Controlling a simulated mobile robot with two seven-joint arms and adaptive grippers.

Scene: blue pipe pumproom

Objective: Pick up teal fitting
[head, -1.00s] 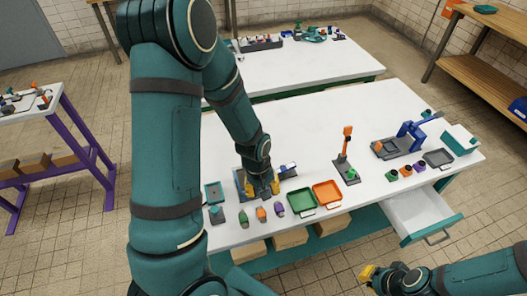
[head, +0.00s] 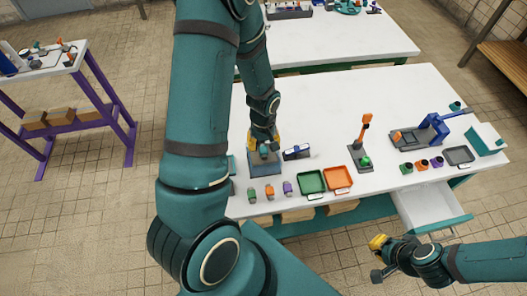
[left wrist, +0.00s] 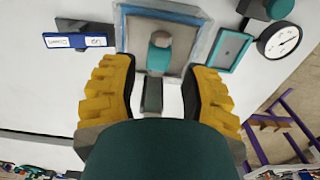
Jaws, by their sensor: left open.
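The teal fitting (left wrist: 159,52), with a grey rounded top, sits in a grey, blue-edged tray (left wrist: 122,30) in the left wrist view. In the head view the tray (head: 266,168) stands at the front left of the white table, just below my left gripper. My left gripper (head: 264,141) is open and empty. In the left wrist view its yellow fingers (left wrist: 155,90) are spread to either side, with the fitting beyond them and apart from them. My right gripper (head: 378,258) hangs away from the table at the lower right; its jaw gap is unclear.
Green (head: 252,195), orange (head: 269,191) and purple (head: 288,188) fittings stand along the front edge. A green tray (head: 311,182), an orange tray (head: 338,179) and a blue labelled block (head: 297,152) are nearby. A drawer (head: 431,210) is open at right. The table's middle is clear.

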